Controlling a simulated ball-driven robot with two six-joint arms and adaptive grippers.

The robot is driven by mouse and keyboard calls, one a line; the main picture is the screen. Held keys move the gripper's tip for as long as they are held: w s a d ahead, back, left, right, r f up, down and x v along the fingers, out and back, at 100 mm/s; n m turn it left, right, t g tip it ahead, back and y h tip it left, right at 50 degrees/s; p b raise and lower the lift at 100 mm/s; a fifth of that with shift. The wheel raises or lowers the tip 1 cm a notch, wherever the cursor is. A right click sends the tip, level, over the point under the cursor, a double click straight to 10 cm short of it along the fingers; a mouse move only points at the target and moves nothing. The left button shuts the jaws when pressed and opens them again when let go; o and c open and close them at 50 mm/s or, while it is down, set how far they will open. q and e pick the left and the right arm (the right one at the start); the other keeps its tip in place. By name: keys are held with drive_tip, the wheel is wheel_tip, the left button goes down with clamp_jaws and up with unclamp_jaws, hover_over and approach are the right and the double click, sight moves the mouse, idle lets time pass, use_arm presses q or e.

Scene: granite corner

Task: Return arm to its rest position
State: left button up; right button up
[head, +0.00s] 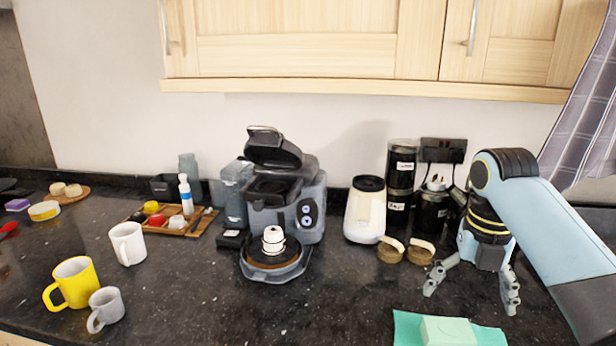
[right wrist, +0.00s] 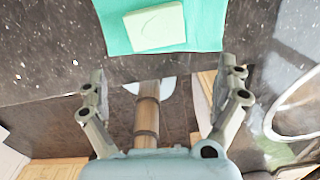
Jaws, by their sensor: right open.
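My right gripper (head: 472,288) is open and empty at the right of the counter in the head view, its fingers pointing down. Its spread fingers also show in the right wrist view (right wrist: 160,88), with nothing between them but the background. The light-blue right arm (head: 565,225) comes in from the right edge. My left gripper is not in the head view.
A mint block on a teal cloth (head: 408,325) lies near the front edge, close to my right gripper. Two round brown-and-cream items (head: 391,251), a cream jar (head: 366,212) and a dark coffee machine (head: 287,195) stand left of it. Mugs (head: 73,282) stand far left.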

drive_tip(key=s+a+m+t, duration=0.3)
drive_tip(key=s+m+t, duration=0.1)
drive_tip(key=s+m, duration=2.35)
wheel_tip(320, 180, down, 39)
drive_tip(key=d+m+g+b, duration=0.2)
drive_tip(key=d+m+b, duration=0.15)
drive_tip(key=b, duration=0.85)
drive_tip(key=s+f+g+b, duration=0.1)
drive_tip(key=s+f+b, duration=0.6)
drive_tip(key=s+f, duration=1.1)
wheel_tip(320, 180, down, 4)
drive_tip(key=shift+f+h, duration=0.1)
drive_tip(key=shift+h, duration=0.2)
drive_tip(key=shift+s, duration=0.1)
